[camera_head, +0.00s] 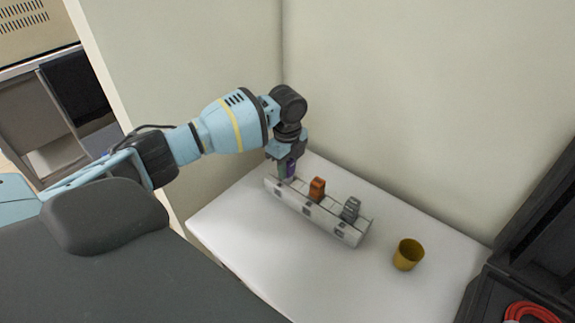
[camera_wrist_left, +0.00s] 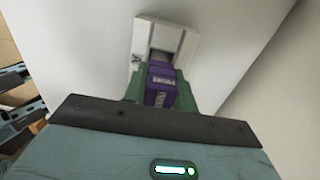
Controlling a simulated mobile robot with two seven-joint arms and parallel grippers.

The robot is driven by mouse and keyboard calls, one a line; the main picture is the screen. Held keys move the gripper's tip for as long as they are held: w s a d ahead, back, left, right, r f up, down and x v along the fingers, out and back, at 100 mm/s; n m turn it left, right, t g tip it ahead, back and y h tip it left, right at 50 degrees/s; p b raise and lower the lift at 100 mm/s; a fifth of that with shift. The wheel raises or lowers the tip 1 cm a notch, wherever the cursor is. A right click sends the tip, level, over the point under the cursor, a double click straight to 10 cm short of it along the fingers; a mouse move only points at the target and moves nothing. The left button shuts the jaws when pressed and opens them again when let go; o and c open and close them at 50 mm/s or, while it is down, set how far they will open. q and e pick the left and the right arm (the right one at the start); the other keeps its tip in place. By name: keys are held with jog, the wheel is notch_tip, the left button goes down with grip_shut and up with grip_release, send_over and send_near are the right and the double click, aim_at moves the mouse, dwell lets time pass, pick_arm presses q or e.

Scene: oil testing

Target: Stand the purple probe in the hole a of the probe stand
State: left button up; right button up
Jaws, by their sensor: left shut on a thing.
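My left gripper (camera_head: 287,170) is at the left end of the white probe stand (camera_head: 335,226), pointing down. It is shut on the purple probe (camera_wrist_left: 160,84), which shows between its green fingers in the left wrist view. In the head view only a small purple patch of the probe (camera_head: 291,168) shows between the fingers. In the left wrist view the probe's far end meets the end of the stand (camera_wrist_left: 187,47); how deep it sits in the hole is hidden. The hole letters are too small to read. My right gripper is not in view.
An orange probe (camera_head: 317,188) and a grey probe (camera_head: 351,209) stand in the same stand, to the right of my left gripper. A yellow cup (camera_head: 408,254) stands on the white table (camera_head: 290,270) to the right. Walls rise close behind the stand.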

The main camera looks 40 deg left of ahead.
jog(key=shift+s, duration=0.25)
pick_arm(q)
jog(key=shift+r, duration=0.1)
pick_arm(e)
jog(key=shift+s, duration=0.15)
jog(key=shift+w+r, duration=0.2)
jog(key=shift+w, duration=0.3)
pick_arm(q)
jog(key=shift+p, duration=0.35)
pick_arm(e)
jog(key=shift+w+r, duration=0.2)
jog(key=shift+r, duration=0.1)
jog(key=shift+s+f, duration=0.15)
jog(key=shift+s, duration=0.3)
pick_arm(q)
jog(key=shift+f, duration=0.45)
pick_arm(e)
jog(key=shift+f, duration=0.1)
pick_arm(q)
jog(key=shift+f, duration=0.3)
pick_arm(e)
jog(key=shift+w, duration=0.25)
pick_arm(q)
jog(key=o, duration=0.8)
jog(key=shift+c, duration=0.2)
